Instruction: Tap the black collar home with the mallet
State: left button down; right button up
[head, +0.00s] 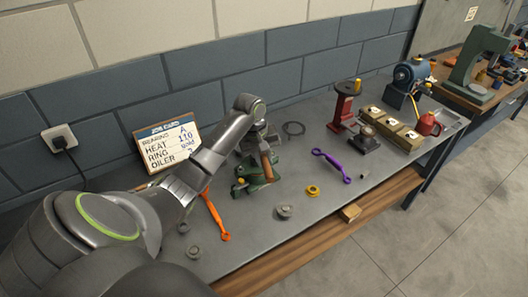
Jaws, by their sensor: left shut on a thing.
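My left arm comes in from the left, and its gripper (262,141) is small and partly hidden by its own wrist. It is shut at the brown handle of what looks like the mallet (267,165), which hangs down, tilted, over the bench. The mallet's head is hard to make out. A green fixture or casing part (246,184) sits right beside and below it, partly covered. I cannot pick out the black collar for certain; it may be hidden there. My right gripper is not in view.
On the grey bench (318,218) lie an orange wrench (215,216), a purple wrench (331,166), a yellow ring (313,191) and grey round parts (285,211). A red stand (343,108), a dark block (365,141) and a tan box row (391,128) stand right. A job card (168,145) leans behind.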

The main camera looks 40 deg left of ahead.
pick_arm(q)
jog(key=shift+f, duration=0.2)
jog(key=shift+w+r, duration=0.1)
jog(key=shift+r, duration=1.35)
jog(key=shift+s+f, duration=0.2)
jog(key=shift+f, duration=1.5)
